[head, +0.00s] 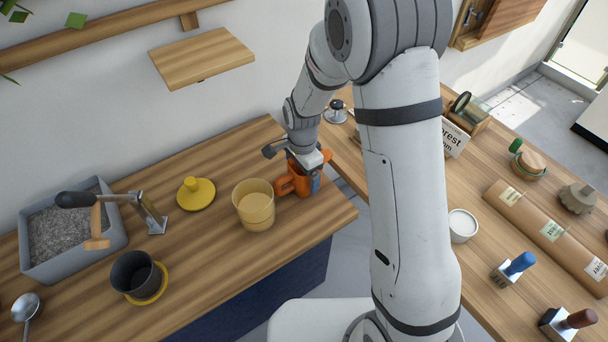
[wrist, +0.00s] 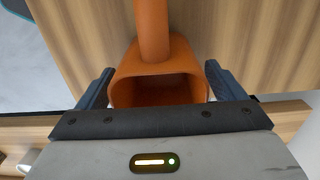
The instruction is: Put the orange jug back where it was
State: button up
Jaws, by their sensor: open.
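The orange jug (head: 287,184) stands on the left wooden counter, near its right end, just right of a yellow container. My gripper (head: 308,178) is down at the jug, and hides part of it in the head view. In the wrist view, the open fingers of my gripper (wrist: 158,88) lie on both sides of the orange jug (wrist: 153,32), with its hollow orange part between them. A gap shows between the jug and each finger. I cannot tell from these views whether the jug touches the counter all round.
The yellow container (head: 254,206) is close to the jug's left. A yellow lid (head: 195,193), a dark cup (head: 135,273) on a yellow ring and a grey bin (head: 68,232) lie further left. A gap separates this counter from the right counter (head: 480,245). The counter's front right is clear.

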notch_tip(320, 180, up, 10)
jog(key=s+d+r+n+t, duration=0.1)
jog(key=s+d+r+n, duration=0.4)
jog(key=s+d, duration=0.2)
jog(key=s+d+r+n+t, duration=0.1)
jog(key=s+d+r+n, duration=0.5)
jog(key=s, duration=0.6)
jog(key=shift+d+t, duration=0.4)
jog(key=shift+d, duration=0.75)
